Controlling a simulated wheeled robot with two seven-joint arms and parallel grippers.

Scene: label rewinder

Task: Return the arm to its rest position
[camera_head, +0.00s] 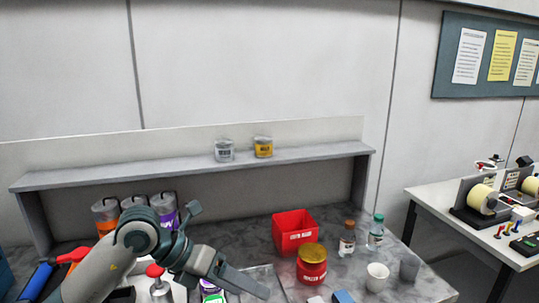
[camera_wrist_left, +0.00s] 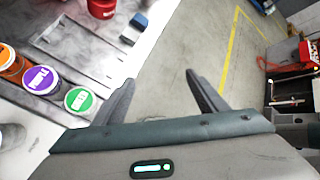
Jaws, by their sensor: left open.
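My left arm comes in from the lower left in the head view. Its gripper (camera_head: 243,283) hangs over the front of the grey worktop and points to the lower right. In the left wrist view the gripper (camera_wrist_left: 160,95) has its two fingers wide apart with nothing between them. Beyond the fingers are the worktop's edge and the grey floor. My right arm and gripper do not show in either view.
On the worktop stand a red bin (camera_head: 295,232), a red jar with a yellow lid (camera_head: 311,263), two bottles, a white cup (camera_head: 377,277) and a grey cup (camera_head: 409,267). Canisters stand behind my arm. A shelf (camera_head: 190,163) holds two cans. Another bench (camera_head: 460,215) is at right.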

